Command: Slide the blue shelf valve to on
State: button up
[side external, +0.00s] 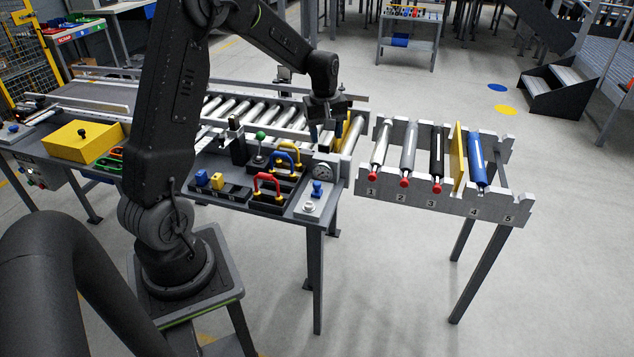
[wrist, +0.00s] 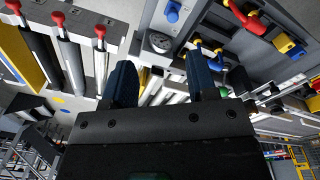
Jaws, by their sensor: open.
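Two small blue parts could be the blue shelf valve, and I cannot tell which it is. One is a blue block (side external: 217,181) beside a yellow block on a dark base at the bench front. The other is a blue fitting (side external: 318,188) near the bench's right corner, which also shows at the top of the wrist view (wrist: 173,12). My gripper (side external: 326,136) is open and points down above the right end of the rollers, behind these parts. Its two dark blue fingers also show in the wrist view (wrist: 161,78), apart and with nothing gripped.
Red, yellow and blue U-shaped handles (side external: 268,182) stand on the bench, near a green-topped lever (side external: 260,136) and a round gauge (side external: 323,171). A numbered rack (side external: 450,205) with several rollers stands to the right. A yellow box (side external: 84,142) sits left.

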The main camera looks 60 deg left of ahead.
aim_at(317, 182)
jog(key=a+f+n, duration=0.1)
jog(key=f, duration=0.5)
jog(key=a+f, duration=0.2)
jog(key=f, duration=0.5)
jog(key=a+f+n, duration=0.1)
jog(key=a+f, duration=0.1)
jog(key=f, duration=0.4)
jog(key=shift+w+f+n+g, duration=0.1)
jog(key=shift+f+n+g, duration=0.2)
jog(key=shift+c, duration=0.4)
jog(key=c, duration=0.8)
jog(key=shift+w+a, duration=1.25)
jog(key=shift+a, duration=0.05)
jog(key=shift+c, duration=0.2)
jog(key=o, duration=0.7)
jog(key=shift+c, duration=0.2)
jog(key=shift+o, duration=1.3)
